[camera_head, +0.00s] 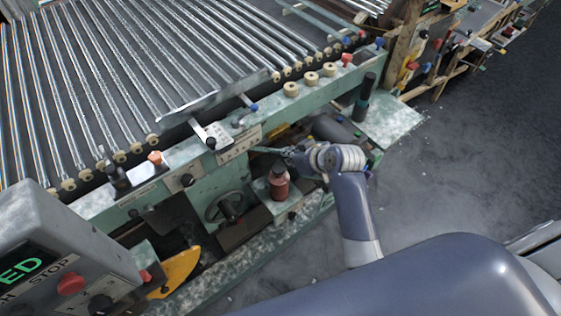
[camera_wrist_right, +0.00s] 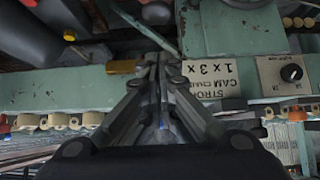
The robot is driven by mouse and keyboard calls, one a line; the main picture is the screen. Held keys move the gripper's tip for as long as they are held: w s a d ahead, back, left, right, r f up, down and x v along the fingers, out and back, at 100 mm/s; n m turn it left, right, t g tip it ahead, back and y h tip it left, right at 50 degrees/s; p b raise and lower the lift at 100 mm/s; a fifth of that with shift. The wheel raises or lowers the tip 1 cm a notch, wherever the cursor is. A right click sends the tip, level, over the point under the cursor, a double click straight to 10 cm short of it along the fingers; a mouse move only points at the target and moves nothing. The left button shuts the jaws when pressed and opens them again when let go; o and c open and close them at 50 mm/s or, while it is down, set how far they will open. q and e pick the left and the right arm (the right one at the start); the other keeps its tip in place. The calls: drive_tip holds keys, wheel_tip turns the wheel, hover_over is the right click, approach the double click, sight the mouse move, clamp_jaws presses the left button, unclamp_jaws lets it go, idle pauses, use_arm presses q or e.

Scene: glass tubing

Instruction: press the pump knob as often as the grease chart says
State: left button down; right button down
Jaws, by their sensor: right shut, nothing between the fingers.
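My right gripper (camera_head: 256,150) reaches left over the front of the green machine, its fingers shut and empty. In the right wrist view its fingers (camera_wrist_right: 156,62) come together beside a white chart plate (camera_wrist_right: 222,78). Part of the plate is behind the fingers; I can make out "STRO", "CAM" and "1 x 3x", partly upside down. The plate also shows in the head view (camera_head: 238,144), too small to read. A red-brown reservoir (camera_head: 279,185) with a dark knob (camera_head: 279,167) on top stands below the fingers, apart from them. My left gripper is out of view.
A dark dial (camera_head: 187,180) and a handwheel (camera_head: 229,207) sit on the machine's front. Glass tubes (camera_head: 110,75) lie on rollers behind. A grey control box (camera_head: 65,250) with a red button stands at lower left. The grey floor (camera_head: 440,180) at right is clear.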

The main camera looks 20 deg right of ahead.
hover_over(277, 167)
drive_tip(key=s, duration=0.1)
drive_tip(key=f, duration=0.4)
drive_tip(key=shift+s+d+f, duration=0.1)
drive_tip(key=shift+d+f, duration=0.2)
drive_tip(key=shift+f, duration=0.1)
wheel_tip(277, 167, down, 2)
drive_tip(key=shift+f+p, duration=0.25)
drive_tip(key=shift+p, duration=0.2)
drive_tip(key=shift+f, duration=0.6)
drive_tip(key=shift+f, duration=0.1)
wheel_tip(277, 167, down, 2)
drive_tip(key=shift+s+d+f+b, duration=0.1)
drive_tip(key=shift+s+f+b, duration=0.05)
drive_tip(key=shift+b, duration=0.6)
